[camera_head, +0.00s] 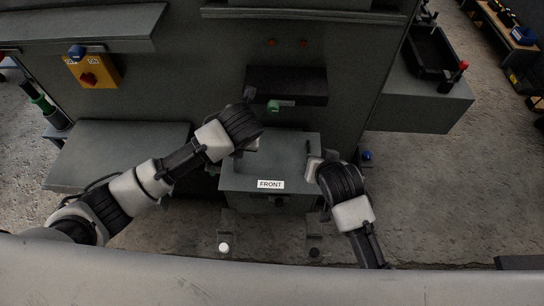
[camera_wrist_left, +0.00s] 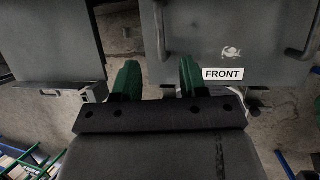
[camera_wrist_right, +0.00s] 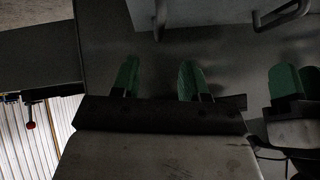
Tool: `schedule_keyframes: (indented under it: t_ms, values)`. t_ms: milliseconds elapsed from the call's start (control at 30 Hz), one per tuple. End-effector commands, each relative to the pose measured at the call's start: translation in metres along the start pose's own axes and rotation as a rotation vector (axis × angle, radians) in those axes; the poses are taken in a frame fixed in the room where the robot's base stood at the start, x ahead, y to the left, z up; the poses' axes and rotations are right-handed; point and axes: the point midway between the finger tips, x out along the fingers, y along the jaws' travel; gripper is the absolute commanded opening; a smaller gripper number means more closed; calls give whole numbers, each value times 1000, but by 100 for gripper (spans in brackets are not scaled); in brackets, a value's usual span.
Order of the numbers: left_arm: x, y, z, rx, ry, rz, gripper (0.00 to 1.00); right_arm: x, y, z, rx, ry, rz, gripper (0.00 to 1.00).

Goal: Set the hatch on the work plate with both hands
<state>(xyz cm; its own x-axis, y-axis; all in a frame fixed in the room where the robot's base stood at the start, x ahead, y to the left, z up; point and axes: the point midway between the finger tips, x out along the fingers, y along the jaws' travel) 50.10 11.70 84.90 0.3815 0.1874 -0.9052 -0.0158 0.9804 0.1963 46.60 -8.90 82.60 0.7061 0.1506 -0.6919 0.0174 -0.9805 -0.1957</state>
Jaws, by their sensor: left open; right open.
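The hatch looks like the grey panel labelled FRONT (camera_head: 285,150) at the centre of the head view. The left wrist view shows its label (camera_wrist_left: 222,74) and a bar handle at each side. My left gripper (camera_wrist_left: 157,78) is open and empty, with the left handle (camera_wrist_left: 160,35) ahead between its green fingers. My right gripper (camera_wrist_right: 160,80) is open and empty, with a handle (camera_wrist_right: 160,18) ahead between its fingers. Neither gripper visibly touches a handle. In the head view the arms hide both fingertips. I cannot tell the work plate for certain among the grey surfaces.
A grey bench surface (camera_head: 110,150) stands at the left, with a yellow switch box (camera_head: 93,70) above it. A dark tray (camera_head: 432,52) with a red knob sits on a grey block at the right. A dark panel with a green button (camera_head: 280,105) is behind the hatch.

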Motion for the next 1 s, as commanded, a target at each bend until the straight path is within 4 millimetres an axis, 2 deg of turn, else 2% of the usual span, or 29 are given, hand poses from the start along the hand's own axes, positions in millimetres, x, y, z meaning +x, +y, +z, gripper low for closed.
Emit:
schedule_keyframes:
  t_ms: [167,600,800,1000]
  values:
    - [13,0,0,-3,3,1,43,13,0,0,0,-1,1,44]
    - [86,0,0,-3,3,2,43,86,0,0,0,-1,2,44]
    - [103,0,0,-2,1,0,43,103,0,0,0,0,0,44]
    - [108,0,0,-2,1,0,43,108,0,0,0,0,0,44]
